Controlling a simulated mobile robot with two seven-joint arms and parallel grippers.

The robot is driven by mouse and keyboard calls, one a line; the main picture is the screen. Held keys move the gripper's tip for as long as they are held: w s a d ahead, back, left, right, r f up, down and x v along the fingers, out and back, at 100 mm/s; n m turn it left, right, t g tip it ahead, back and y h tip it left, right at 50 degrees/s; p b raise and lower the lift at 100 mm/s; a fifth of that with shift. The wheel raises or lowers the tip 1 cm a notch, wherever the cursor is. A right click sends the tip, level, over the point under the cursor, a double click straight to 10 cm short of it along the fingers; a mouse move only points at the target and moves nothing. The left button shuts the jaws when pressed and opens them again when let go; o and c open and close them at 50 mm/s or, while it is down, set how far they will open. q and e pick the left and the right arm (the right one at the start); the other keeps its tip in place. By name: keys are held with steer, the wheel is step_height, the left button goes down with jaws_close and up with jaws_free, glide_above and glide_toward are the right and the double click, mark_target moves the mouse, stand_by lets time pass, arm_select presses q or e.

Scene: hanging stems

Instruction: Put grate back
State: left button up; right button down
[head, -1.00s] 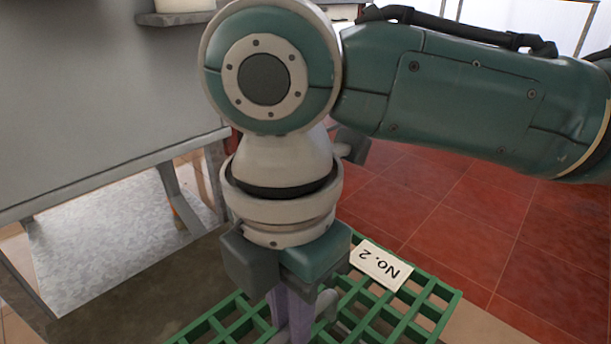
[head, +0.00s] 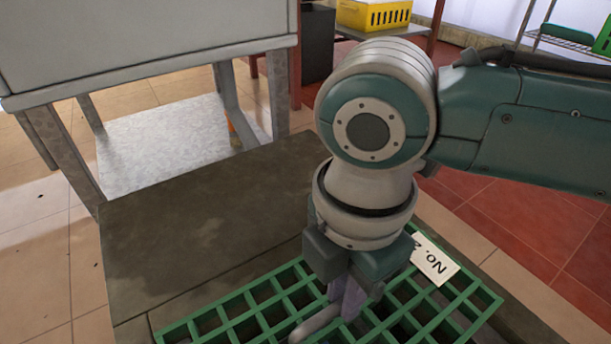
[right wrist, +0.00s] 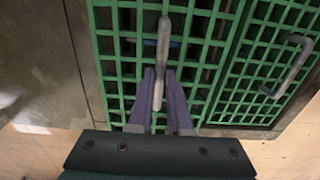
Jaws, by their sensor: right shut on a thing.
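My right gripper (head: 345,303) points down at a green grate (head: 497,300) with square openings. A white "No. 2" label (head: 433,262) lies on the grate's right part, partly hidden by the gripper. In the right wrist view, my purple fingers (right wrist: 160,88) are shut on the grey bar handle (right wrist: 163,42) of a green grate (right wrist: 95,45). Dark space and a bit of blue show beneath its bars. I cannot tell whether this grate is raised or seated. My left gripper is not in view.
In the right wrist view, a second grey handle (right wrist: 292,65) stands on green grating to the right. A bare dark grey slab (head: 205,225) lies behind the grate. A grey cabinet on legs (head: 150,40) stands at the left. Red tiles (head: 560,240) cover the right floor.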

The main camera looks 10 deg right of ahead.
mark_target(339, 321)
step_height(339, 321, down, 4)
steer(key=b, duration=0.3)
steer(key=shift+f, duration=0.2)
steer(key=shift+r, duration=0.1)
steer(key=shift+f, duration=0.3)
steer(key=shift+f, duration=0.3)
steer(key=c, duration=0.8)
jaws_free()
steer(key=shift+f, duration=0.1)
steer(key=shift+c, duration=0.2)
